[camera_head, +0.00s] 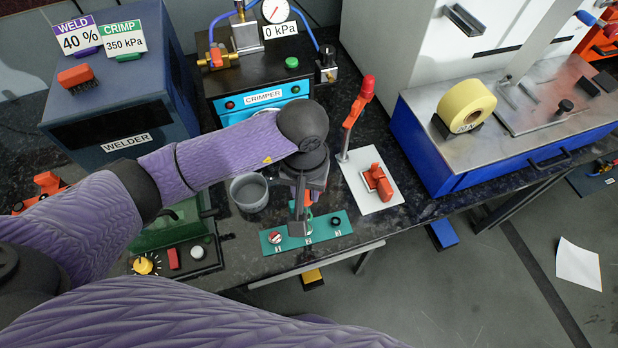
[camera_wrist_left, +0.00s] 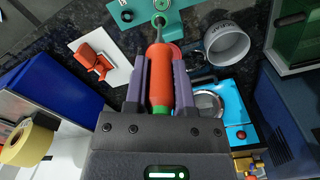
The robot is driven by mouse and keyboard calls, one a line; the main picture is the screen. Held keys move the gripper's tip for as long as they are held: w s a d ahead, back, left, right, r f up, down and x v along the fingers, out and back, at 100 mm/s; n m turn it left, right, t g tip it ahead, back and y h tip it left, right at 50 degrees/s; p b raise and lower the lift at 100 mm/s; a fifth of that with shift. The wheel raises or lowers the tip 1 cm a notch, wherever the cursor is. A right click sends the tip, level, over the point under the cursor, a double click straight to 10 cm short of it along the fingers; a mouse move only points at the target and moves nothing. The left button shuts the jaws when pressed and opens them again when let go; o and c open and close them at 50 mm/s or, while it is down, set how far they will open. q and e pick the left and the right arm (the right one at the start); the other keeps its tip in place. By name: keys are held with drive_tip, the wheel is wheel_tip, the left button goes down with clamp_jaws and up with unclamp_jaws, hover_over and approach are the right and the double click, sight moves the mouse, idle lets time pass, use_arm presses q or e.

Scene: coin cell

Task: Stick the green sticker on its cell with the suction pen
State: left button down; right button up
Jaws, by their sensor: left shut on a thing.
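My left gripper (camera_head: 303,200) is shut on the suction pen, an orange-red pen with a green band (camera_wrist_left: 161,85), between its fingers (camera_wrist_left: 160,62). The pen's thin grey tip points at the teal plate (camera_head: 325,241), over its middle part; I cannot tell whether it touches. The plate also shows at the top of the left wrist view (camera_wrist_left: 173,25). A dark round cell (camera_head: 335,222) is at the plate's right, and a red-and-white round piece (camera_head: 275,238) is at its left. My right gripper is not in view.
A grey cup (camera_head: 249,192) stands left of the gripper. The crimper (camera_head: 262,97) is behind. A blue bench with a yellow tape roll (camera_head: 466,106) is farther right.

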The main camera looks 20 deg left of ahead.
sight(305, 207)
use_arm(q)
drive_tip(key=shift+a+f, duration=0.15)
drive_tip(key=shift+f, duration=0.1)
drive_tip(key=shift+f+b, duration=2.15)
drive_tip(key=shift+f, duration=0.65)
drive_tip(key=shift+f+b, duration=0.3)
drive_tip(key=shift+r+p, duration=2.2)
drive_tip(key=shift+r, duration=1.1)
